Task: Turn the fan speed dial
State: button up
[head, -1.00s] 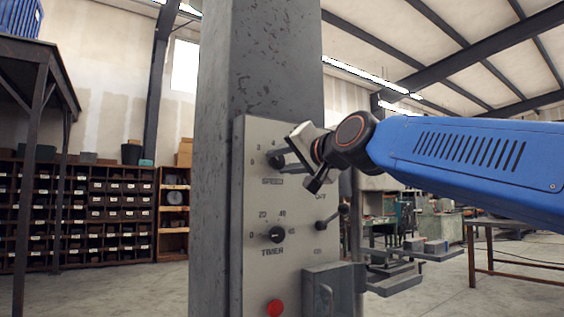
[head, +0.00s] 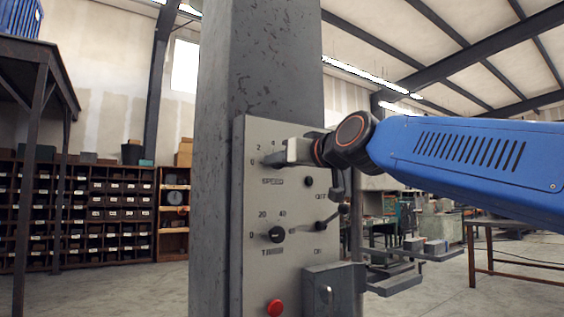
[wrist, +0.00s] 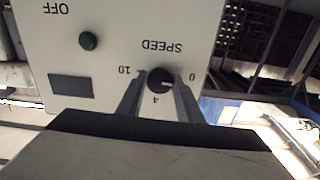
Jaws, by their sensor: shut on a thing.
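The fan speed dial (wrist: 160,79) is a round black knob with a pale pointer line, above the word SPEED on a light grey panel (head: 254,208). In the wrist view, which is upside down, the pointer lies toward the right, the side of the 0. My gripper (wrist: 160,86) has one finger on each side of the dial and is shut on it. In the head view my gripper (head: 275,156) reaches the panel from the right, with its jaws about level, and hides the dial.
Below on the panel are a timer dial (head: 276,234), a lever (head: 330,219), a red button (head: 275,308) and a projecting box (head: 334,289). The panel is mounted on a grey column (head: 215,160).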

jog(key=shift+f+n, duration=0.15)
jog(key=shift+n, duration=0.15)
jog(key=o, duration=1)
jog(key=shift+o, duration=0.2)
jog(key=shift+s, duration=0.1)
jog(key=v, duration=1.7)
jog(key=shift+d, duration=0.2)
jog(key=d+f+m+g+h, duration=0.1)
jog(key=d+f+h, duration=0.1)
jog(key=f, duration=0.7)
jog(key=d+f+m+g+h, duration=0.1)
jog(key=d+f, duration=0.2)
jog(key=f, duration=0.6)
jog(key=s+d+f+m+g+h, duration=0.1)
jog(key=s+d+f, duration=0.4)
jog(key=f, duration=0.8)
jog(key=s+d+f+m+g+h, duration=0.2)
jog(key=s+d+f+g+h, duration=0.1)
jog(key=f, duration=1.1)
jog(key=s+d+f+m+g+h, duration=0.2)
jog(key=s+d+f, duration=0.4)
jog(key=f, duration=0.7)
jog(key=shift+s+d+f+g+h, duration=0.25)
jog(key=shift+s+d+g+h, duration=0.2)
jog(key=shift+s+g, duration=0.6)
